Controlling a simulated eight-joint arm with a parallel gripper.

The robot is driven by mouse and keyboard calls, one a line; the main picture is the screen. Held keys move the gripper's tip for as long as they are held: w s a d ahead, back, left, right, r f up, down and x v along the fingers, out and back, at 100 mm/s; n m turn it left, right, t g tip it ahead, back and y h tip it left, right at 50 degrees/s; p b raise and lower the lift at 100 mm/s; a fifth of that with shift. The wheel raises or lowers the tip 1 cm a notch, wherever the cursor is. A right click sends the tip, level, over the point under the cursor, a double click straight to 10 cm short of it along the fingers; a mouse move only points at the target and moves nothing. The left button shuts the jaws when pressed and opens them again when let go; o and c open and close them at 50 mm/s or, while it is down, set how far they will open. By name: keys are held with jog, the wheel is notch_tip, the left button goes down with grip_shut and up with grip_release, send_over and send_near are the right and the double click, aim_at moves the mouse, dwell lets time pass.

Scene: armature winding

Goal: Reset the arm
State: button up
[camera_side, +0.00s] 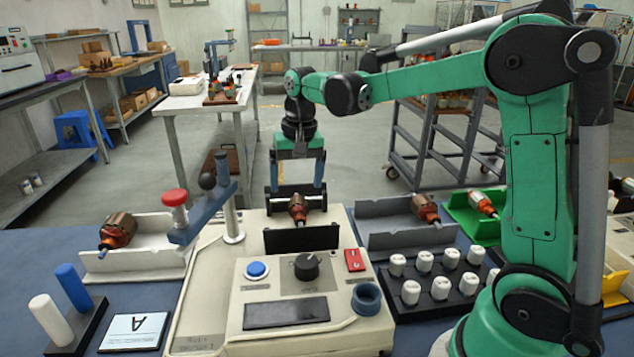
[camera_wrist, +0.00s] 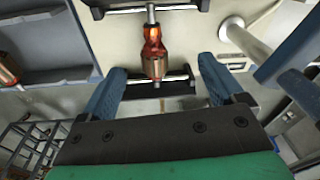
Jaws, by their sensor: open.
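A copper-and-orange armature (camera_side: 298,208) sits in the cream winding machine (camera_side: 215,300), behind a black plate. In the wrist view the armature (camera_wrist: 154,52) lies across black supports, with its shaft toward the top of the picture. My gripper (camera_side: 297,190) hangs over the back of the machine, close to this armature. In the wrist view its blue fingers (camera_wrist: 162,68) are spread wide to either side of the armature, with visible gaps and nothing held. Whether the fingertips are above or level with the armature is hard to tell.
A white tray (camera_side: 165,262) at left, a grey tray (camera_side: 385,240) at right and a green tray (camera_side: 462,212) each hold an armature. A blue lever (camera_side: 205,212) with red and black knobs rises left of my gripper. White spools (camera_side: 423,262) fill a black rack.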

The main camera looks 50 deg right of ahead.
jog(key=s+a+n+t, duration=0.1)
jog(key=s+a+n, duration=0.1)
jog(key=s, duration=0.1)
jog(key=s+a+n+t, duration=0.2)
jog(key=s+a, duration=0.1)
jog(key=s+a+n+t, duration=0.2)
jog(key=s, duration=0.2)
jog(key=shift+s+a+r+n, duration=0.1)
jog(key=shift+a+r+n, duration=0.15)
jog(key=shift+n, duration=0.15)
jog(key=shift+s+a+f+n+t, duration=0.2)
jog(key=shift+s+f+n+t, duration=0.15)
jog(key=shift+t, duration=0.15)
